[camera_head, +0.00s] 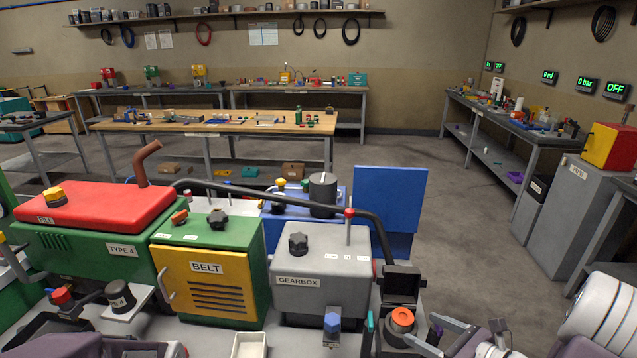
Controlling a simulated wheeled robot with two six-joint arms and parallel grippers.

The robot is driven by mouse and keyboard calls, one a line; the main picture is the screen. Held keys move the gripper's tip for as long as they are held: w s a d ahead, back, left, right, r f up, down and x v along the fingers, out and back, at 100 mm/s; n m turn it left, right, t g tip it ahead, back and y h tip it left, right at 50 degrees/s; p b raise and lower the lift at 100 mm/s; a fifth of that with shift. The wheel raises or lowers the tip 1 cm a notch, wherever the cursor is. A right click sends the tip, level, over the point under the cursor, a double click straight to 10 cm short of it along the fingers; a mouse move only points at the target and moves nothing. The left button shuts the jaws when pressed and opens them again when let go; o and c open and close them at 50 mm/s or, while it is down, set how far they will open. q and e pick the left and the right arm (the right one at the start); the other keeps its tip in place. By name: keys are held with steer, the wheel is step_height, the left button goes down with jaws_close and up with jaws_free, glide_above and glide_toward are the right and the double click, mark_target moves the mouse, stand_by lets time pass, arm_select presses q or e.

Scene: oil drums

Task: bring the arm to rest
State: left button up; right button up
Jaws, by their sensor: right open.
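My right gripper (419,328) is at the bottom right, with its two grey fingers spread apart and pointing left. No object shows between the fingers. My white right arm (612,305) comes in from the right edge. My left gripper does not show.
A machine with a grey gearbox (318,262), a yellow belt door (208,284) and a red-topped green unit (95,206) fills the front left and middle. A grey cabinet (565,222) stands at the right. The floor (470,230) between is clear.

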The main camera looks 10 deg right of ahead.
steer(key=s+a+r+n+g+y+p, duration=0.1)
steer(key=a+r+n+g+y, duration=0.15)
steer(key=a+n, duration=0.45)
steer(key=a+r+n+g+y+p, duration=0.1)
steer(key=a+r+n+g+y, duration=0.2)
steer(key=a, duration=0.9)
steer(key=s+a+f+n+g+h+p, duration=0.1)
steer(key=s+a+n+g+h, duration=0.15)
steer(key=s+n+g, duration=0.2)
steer(key=s+a+f+n+g+h, duration=0.1)
steer(key=s+a+f+n+g, duration=0.1)
steer(key=s+a+n+g, duration=0.3)
steer(key=d+f+n+t+h, duration=0.3)
steer(key=d+n+h, duration=0.5)
steer(key=d, duration=0.5)
steer(key=shift+d+f+n+t, duration=0.25)
steer(key=shift+n+t, duration=0.25)
steer(key=shift+n, duration=0.75)
steer(key=shift+w+a, duration=0.1)
steer(key=shift+w, duration=0.1)
steer(key=shift+s, duration=0.15)
